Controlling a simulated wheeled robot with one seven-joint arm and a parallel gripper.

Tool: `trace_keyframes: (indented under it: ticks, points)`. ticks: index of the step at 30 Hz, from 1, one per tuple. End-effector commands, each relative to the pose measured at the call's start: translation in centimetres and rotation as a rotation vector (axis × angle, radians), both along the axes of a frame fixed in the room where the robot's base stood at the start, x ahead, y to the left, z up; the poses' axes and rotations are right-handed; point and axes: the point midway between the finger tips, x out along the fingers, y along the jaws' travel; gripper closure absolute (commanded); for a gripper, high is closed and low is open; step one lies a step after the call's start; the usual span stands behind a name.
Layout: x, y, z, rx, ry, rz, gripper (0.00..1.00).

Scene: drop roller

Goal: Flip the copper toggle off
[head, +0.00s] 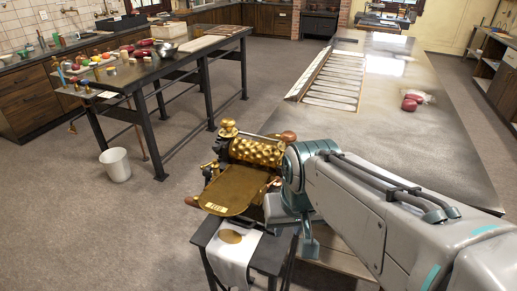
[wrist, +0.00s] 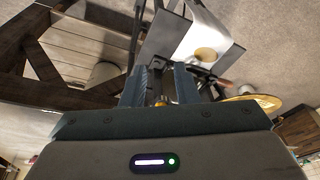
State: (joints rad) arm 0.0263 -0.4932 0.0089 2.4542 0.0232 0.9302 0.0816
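The brass roller machine (head: 256,152) stands on a small dark stand (head: 265,255), with a golden plate (head: 235,188) in front. A copper-coloured knob (head: 288,136) shows at its upper right and another (head: 193,201) at its lower left. I cannot tell which part is the copper toggle. My gripper (wrist: 160,82) is beside the machine's right side, with its fingers apart in the wrist view. A small brassy piece (wrist: 160,100) shows between the fingers; contact is unclear. A copper-brown part (wrist: 223,83) lies just right of them. In the head view my arm hides the machine's right side.
A white cloth (head: 232,258) with a golden disc (head: 231,236) hangs on the stand's front. A long table (head: 400,130) is behind my arm. A dark workbench (head: 140,75) and a white bucket (head: 116,165) stand left. The floor between is clear.

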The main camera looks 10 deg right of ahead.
Motion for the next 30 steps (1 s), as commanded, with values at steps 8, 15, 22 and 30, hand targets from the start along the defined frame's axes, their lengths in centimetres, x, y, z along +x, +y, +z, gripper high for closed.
trace_keyframes:
  ticks: [8,15,22,30]
  points:
    - [7.4,-1.8,10.6,0.199,0.062,-0.579,0.73]
    - [10.7,-3.0,14.1,0.303,0.102,-0.853,0.73]
    - [11.3,-2.5,11.5,0.31,0.111,-0.868,0.73]
    - [12.4,-1.7,5.8,0.307,0.113,-0.864,0.73]
